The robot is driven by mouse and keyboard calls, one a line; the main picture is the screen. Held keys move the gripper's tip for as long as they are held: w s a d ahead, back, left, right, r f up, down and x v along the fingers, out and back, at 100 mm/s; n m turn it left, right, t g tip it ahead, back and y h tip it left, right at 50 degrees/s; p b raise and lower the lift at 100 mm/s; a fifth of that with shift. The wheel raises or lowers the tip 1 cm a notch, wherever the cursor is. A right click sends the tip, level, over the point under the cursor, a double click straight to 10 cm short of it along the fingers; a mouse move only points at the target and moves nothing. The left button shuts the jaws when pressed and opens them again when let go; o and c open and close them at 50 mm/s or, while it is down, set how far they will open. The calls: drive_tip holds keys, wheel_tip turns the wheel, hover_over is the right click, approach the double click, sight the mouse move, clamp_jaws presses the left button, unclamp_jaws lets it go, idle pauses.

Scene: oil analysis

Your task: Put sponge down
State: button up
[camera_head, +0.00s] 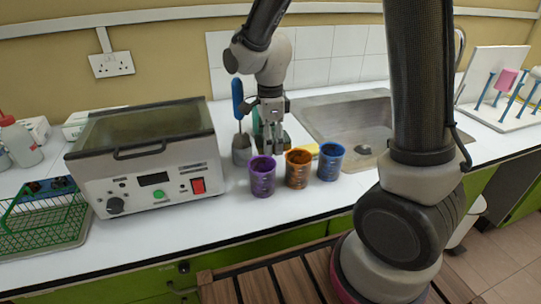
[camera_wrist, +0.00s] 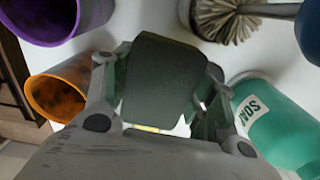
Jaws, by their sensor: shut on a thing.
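My gripper (camera_head: 271,138) points down over the white counter, behind the purple and orange cups and to the right of the blue-handled brush. In the wrist view, my gripper (camera_wrist: 160,88) is shut on the sponge (camera_wrist: 160,75), a dark green block between the two fingers. A little yellow shows below the block, partly covered by the gripper. In the head view the sponge is mostly hidden by the fingers, and I cannot tell whether it touches the counter.
Purple (camera_head: 262,178), orange (camera_head: 298,170) and blue (camera_head: 331,163) cups stand in front. The brush (camera_wrist: 228,18) and green soap bottle (camera_wrist: 278,125) are close by. A lidded machine (camera_head: 150,165) stands left, a sink (camera_head: 345,115) right. Bare counter (camera_head: 225,215) lies in front.

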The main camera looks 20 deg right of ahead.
drive_tip(key=shift+f, duration=2.25)
drive_tip(key=shift+f, duration=0.15)
drive_tip(key=shift+f, duration=0.25)
drive_tip(key=o, duration=1.1)
drive_tip(key=shift+o, duration=0.2)
